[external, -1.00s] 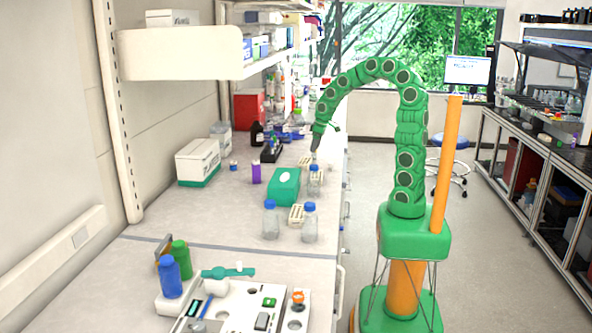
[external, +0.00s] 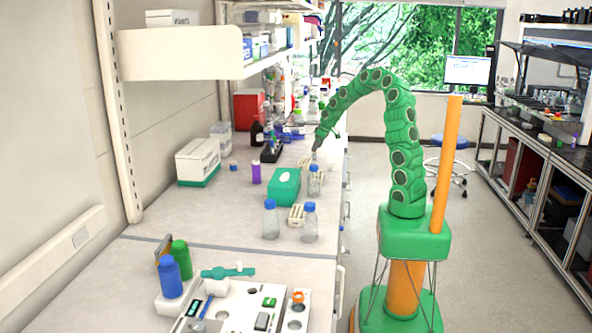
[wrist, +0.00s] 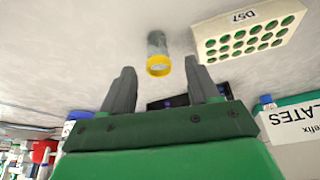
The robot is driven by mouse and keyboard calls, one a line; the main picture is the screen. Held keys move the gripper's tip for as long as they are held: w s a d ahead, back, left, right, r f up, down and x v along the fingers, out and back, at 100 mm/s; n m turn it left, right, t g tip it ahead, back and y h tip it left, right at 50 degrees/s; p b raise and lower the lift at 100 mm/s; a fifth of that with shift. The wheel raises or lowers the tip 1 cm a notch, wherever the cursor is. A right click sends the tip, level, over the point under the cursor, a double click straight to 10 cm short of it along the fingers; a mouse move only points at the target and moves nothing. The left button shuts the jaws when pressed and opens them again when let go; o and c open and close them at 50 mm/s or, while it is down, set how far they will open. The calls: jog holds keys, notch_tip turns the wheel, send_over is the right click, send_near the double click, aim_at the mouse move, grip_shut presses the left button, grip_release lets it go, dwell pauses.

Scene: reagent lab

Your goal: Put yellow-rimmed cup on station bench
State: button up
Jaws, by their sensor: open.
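The yellow-rimmed cup (wrist: 158,66) shows in the wrist view as a clear, greyish cup with a yellow ring, on the pale bench top. It lies in the picture between and just beyond the fingertips of my gripper (wrist: 160,70). The fingers are spread and hold nothing; I cannot tell how far the cup is from them. In the external view my gripper (external: 317,147) points down over the far part of the bench, and I cannot make out the cup there. The near bench section (external: 110,275) carries a white station tray (external: 240,322).
A cream rack marked D57 (wrist: 250,28) stands right of the cup in the wrist view. In the external view, blue-capped bottles (external: 270,222) and a green box (external: 284,186) stand on the bench nearer the camera. A white box (external: 198,160) is at the left.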

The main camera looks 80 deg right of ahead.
aim_at(314, 155)
jog(key=shift+x, duration=2.6)
jog(key=shift+d, duration=0.1)
grip_shut()
jog(key=shift+r, duration=0.15)
